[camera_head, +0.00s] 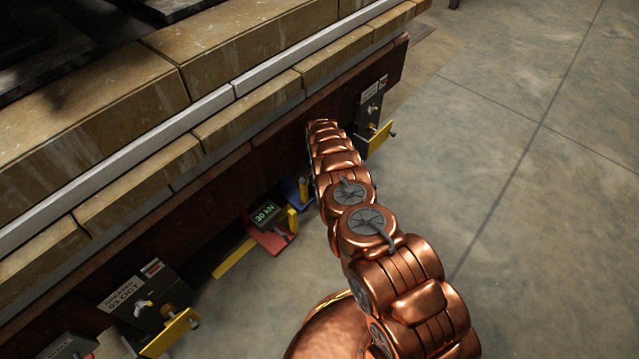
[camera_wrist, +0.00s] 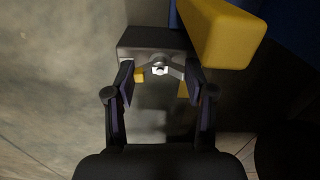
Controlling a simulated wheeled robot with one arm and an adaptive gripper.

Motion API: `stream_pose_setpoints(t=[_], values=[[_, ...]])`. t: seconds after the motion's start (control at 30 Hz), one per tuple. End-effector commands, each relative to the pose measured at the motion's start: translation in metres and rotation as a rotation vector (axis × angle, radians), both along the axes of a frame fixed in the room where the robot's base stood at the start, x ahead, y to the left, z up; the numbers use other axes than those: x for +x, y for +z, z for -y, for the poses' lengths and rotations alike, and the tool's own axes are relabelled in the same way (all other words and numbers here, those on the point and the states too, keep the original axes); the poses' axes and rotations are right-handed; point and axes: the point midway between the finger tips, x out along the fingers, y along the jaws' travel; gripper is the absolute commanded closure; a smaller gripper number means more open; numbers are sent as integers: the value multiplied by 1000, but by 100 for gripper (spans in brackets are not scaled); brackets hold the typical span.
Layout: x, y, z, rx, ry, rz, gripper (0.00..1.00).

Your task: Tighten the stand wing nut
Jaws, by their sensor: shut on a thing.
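In the wrist view a metal wing nut (camera_wrist: 160,69) with a bright centre and spread wings sits at the front of a dark block (camera_wrist: 150,40). My gripper (camera_wrist: 160,82) has one finger on each side of it and is shut on the wing nut. Small yellow parts (camera_wrist: 139,75) show by the nut near the fingers. In the head view my copper arm reaches toward the dark beam; my gripper and this wing nut are hidden there.
A thick yellow bar (camera_wrist: 222,35) stands close above the right finger. In the head view a red device reading 30 kN (camera_head: 266,213) sits left of my arm. Tagged boxes (camera_head: 140,300) line the brown beam (camera_head: 205,200). The concrete floor (camera_head: 540,220) at right is clear.

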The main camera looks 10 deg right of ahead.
Motion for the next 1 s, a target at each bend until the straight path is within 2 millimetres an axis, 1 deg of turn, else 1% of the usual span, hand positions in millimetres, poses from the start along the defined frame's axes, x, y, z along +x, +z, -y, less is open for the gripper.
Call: stream_pose_setpoints(t=[0.1, 0.3, 0.77, 0.8, 1.0], values=[[2, 1, 1, -1, -51, 6, 81], [2, 1, 1, 0, -100, 6, 81], [2, 1, 1, -1, -115, 6, 81], [2, 1, 1, -1, -115, 6, 45], [1, 1, 1, 0, -114, 4, 24]])
